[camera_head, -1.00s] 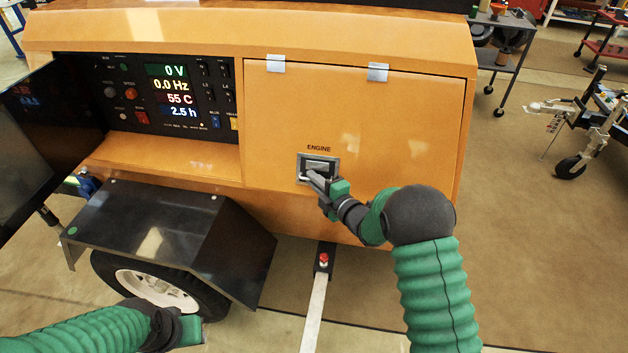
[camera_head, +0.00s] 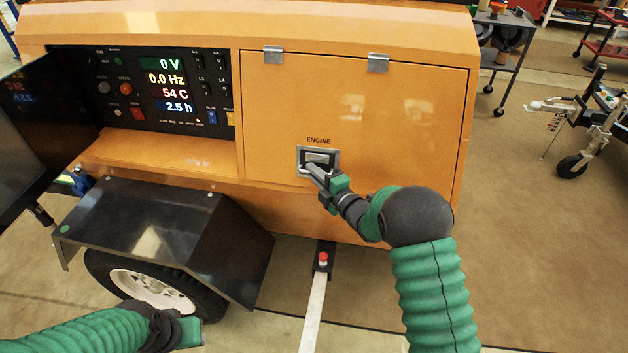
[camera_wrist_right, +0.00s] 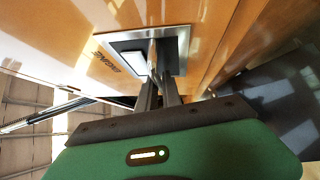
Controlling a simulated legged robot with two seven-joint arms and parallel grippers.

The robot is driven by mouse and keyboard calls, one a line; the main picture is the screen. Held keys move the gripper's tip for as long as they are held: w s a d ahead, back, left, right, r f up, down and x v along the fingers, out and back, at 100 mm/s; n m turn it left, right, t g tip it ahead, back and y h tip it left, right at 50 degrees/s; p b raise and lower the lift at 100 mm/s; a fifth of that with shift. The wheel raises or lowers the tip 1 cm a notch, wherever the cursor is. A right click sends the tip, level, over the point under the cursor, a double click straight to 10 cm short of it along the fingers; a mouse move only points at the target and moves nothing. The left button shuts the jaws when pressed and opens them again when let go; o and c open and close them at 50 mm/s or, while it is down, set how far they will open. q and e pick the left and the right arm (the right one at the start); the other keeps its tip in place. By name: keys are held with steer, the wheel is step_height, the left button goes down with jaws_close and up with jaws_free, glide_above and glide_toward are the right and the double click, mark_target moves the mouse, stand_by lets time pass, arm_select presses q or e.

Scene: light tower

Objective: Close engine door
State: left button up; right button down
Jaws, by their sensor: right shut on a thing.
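The orange engine door (camera_head: 385,125) is on the right of the generator's front, hinged along its top edge. It lies about flush with the body in the head view. Its metal latch (camera_head: 318,157) sits below the ENGINE label. My right gripper (camera_head: 311,168) is at this latch, its fingers shut on the latch handle. The right wrist view shows the fingers (camera_wrist_right: 160,88) reaching into the latch recess (camera_wrist_right: 165,48), and they hide part of the handle. My left gripper (camera_head: 190,333) is low at the bottom left, away from the door, and its jaws are not clear.
A control panel (camera_head: 150,88) with lit readouts is left of the door, with a dark open panel (camera_head: 40,130) beside it. A black fender (camera_head: 165,235) and wheel stick out below.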

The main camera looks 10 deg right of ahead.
arm_select(q)
steer(key=shift+x, duration=0.8)
arm_select(e)
steer(key=shift+w+f, duration=0.3)
steer(key=shift+w, duration=0.25)
steer(key=c, duration=1.6)
jaws_free()
steer(key=shift+w+a+f, duration=0.1)
arm_select(q)
steer(key=shift+w, duration=0.2)
arm_select(e)
steer(key=shift+o, duration=0.4)
steer(key=shift+d, duration=0.2)
arm_select(q)
steer(key=shift+r, duration=0.15)
arm_select(e)
steer(key=v, duration=1.6)
steer(key=shift+s, duration=0.4)
